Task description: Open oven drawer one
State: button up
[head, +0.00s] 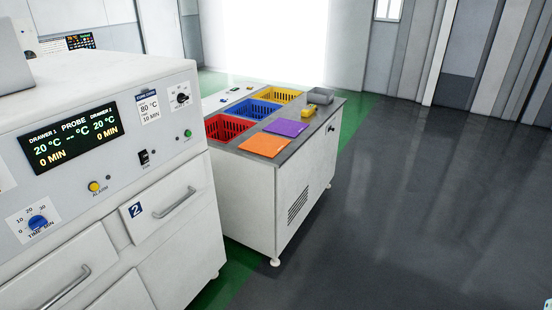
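The white oven (110,185) fills the left of the head view. Its display (70,137) reads 20 °C and 0 MIN for drawer 1 and drawer 2. A drawer front marked 2 (140,226) has a grey bar handle (175,203) and looks closed. To its left, lower down, is another drawer front (85,255) with a similar bar handle (62,288). It is cut off by the picture's edge and its number is not in view; it looks closed. My gripper is not in view.
Right of the oven stands a white cabinet (262,205) with red (226,128), blue (250,108) and yellow (280,95) baskets and orange (264,145) and purple (287,127) sheets on top. The dark floor (430,200) on the right is clear.

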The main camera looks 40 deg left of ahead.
aim_at(53, 282)
jog(key=j+u, duration=0.1)
jog(key=u, duration=3.1)
jog(key=i+l+u, duration=0.15)
jog(key=i+u, duration=0.15)
jog(key=i, duration=0.2)
jog(key=i+l+u, duration=0.3)
jog(key=i, duration=0.2)
